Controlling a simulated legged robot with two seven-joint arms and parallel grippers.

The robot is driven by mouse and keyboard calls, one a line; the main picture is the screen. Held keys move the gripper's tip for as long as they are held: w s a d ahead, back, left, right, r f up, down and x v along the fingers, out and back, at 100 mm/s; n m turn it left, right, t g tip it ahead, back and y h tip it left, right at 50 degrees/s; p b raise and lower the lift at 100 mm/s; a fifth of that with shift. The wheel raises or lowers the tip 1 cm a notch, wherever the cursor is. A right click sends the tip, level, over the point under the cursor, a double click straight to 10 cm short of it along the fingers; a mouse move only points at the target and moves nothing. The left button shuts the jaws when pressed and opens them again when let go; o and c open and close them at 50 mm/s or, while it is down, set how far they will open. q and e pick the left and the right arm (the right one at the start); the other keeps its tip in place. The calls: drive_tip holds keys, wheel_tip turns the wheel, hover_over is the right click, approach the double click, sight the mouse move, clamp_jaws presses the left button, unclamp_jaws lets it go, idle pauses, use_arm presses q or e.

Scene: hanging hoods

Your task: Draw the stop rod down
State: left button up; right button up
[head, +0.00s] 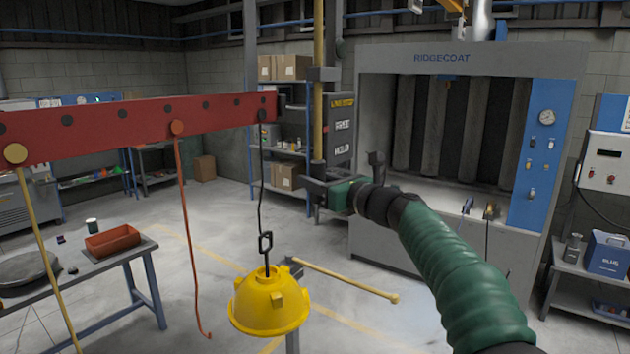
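A yellow upright rod (318,120), which looks like the stop rod, comes down from the top of the picture through a dark bracket (323,74). Its lower end meets a dark block beside my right gripper. My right gripper (314,187) is at the end of the green-sleeved arm from the lower right. Its dark fingers are at the rod's lower end; whether they are closed around it is too small to tell. A yellow hood (269,303) hangs from a hook on a dark line below the red beam (140,121). My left gripper is out of view.
A dark sign panel (341,127) stands just right of the rod. A yellow bar with a knob (350,281) sticks out beside the hood. Orange (190,230) and yellow (43,250) cords hang from the beam. A table with a red tray (112,241) is at left; a spray booth (460,60) is behind.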

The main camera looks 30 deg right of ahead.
drive_tip(key=shift+d+f, duration=0.15)
drive_tip(key=shift+d, duration=0.2)
clamp_jaws()
drive_tip(key=shift+a, duration=0.25)
drive_tip(key=shift+d, duration=0.1)
idle(0.3)
